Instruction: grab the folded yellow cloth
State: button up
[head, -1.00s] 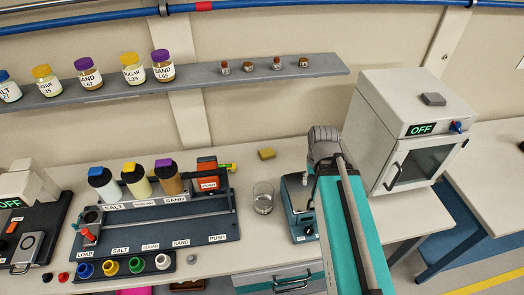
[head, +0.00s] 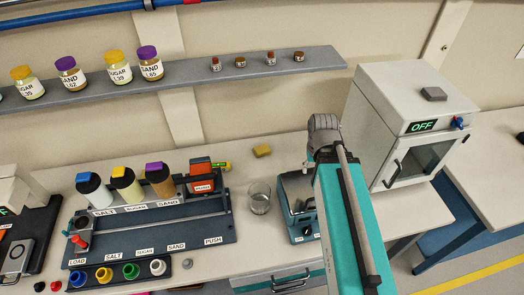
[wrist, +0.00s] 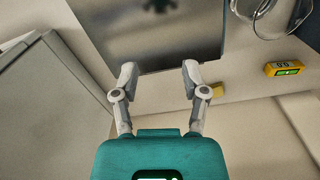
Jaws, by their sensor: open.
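The folded yellow cloth (head: 262,150) is a small yellow block shape lying on the bench near the wall, behind and level with the glass beaker (head: 259,198). In the wrist view the cloth (wrist: 217,90) shows just right of the right finger, partly behind it and apart in depth as far as I can tell. My gripper (wrist: 158,76) is open with nothing between its fingertips. In the head view my arm's end is above the bench to the right of the cloth, and the fingers are hidden there.
A teal and grey device (head: 298,190) stands under my arm. A white oven (head: 413,115) marked OFF is at right. The dispenser rack (head: 150,238) is at left. A shelf (head: 225,75) with jars runs above. A yellow meter (wrist: 284,68) shows in the wrist view.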

jog(key=o, duration=0.4)
jog(key=shift+w+f, duration=0.1)
jog(key=shift+w, duration=0.1)
jog(key=shift+o, duration=0.6)
jog(key=shift+w+a+n, duration=0.15)
jog(key=shift+w+n, duration=0.15)
jog(key=n+b, duration=0.6)
jog(key=n, duration=1.6)
send_over(262, 149)
jog(key=shift+w+a+f, duration=0.1)
jog(key=shift+f, duration=2.85)
jog(key=shift+f, duration=0.1)
notch_tip(262, 149, down, 8)
jog(key=b, duration=0.8)
jog(key=shift+f+b, duration=0.2)
jog(key=shift+b, duration=0.15)
jog(key=shift+f, duration=0.1)
jog(key=shift+f+b, duration=2.5)
jog(key=shift+b, duration=0.1)
